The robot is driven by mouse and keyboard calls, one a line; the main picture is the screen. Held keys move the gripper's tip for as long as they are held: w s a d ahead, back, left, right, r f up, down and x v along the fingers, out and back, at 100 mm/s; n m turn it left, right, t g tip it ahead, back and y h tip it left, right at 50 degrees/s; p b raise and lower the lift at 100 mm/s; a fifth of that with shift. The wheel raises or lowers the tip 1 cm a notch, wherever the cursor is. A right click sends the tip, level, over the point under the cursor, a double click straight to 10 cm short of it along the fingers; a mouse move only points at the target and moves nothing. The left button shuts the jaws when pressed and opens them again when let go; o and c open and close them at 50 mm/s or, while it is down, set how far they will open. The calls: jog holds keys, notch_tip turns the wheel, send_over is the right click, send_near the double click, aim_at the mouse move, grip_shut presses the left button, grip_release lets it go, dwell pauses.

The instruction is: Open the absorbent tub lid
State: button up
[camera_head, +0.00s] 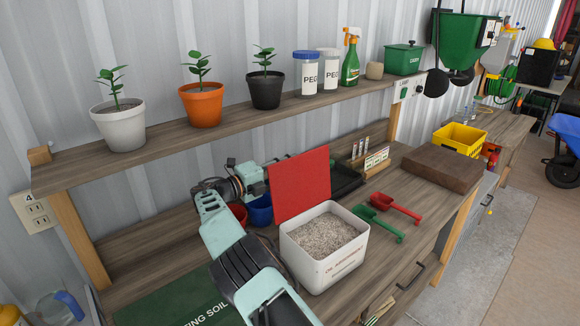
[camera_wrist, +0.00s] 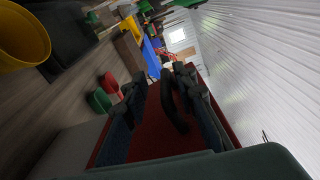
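The absorbent tub (camera_head: 322,263) is a white box full of grey-brown granules, standing on the workbench. Its red lid (camera_head: 300,185) stands raised, nearly upright, at the tub's back-left edge, so the tub's mouth is open. My arm reaches around the left, and my gripper is behind the lid, its fingertips largely hidden there in the head view. In the wrist view my gripper (camera_wrist: 165,85) has its dark fingers apart, facing the red lid (camera_wrist: 150,135). A black curved handle (camera_wrist: 173,105) lies between them; contact with the lid cannot be told.
Green and red scoops (camera_head: 392,212) lie right of the tub. A blue pot (camera_head: 260,212) and a black tray (camera_head: 345,180) stand behind it. A shelf (camera_head: 160,145) with potted plants and bottles runs above. A brown block (camera_head: 440,168) lies farther right.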

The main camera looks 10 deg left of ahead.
jog(key=v, duration=1.2)
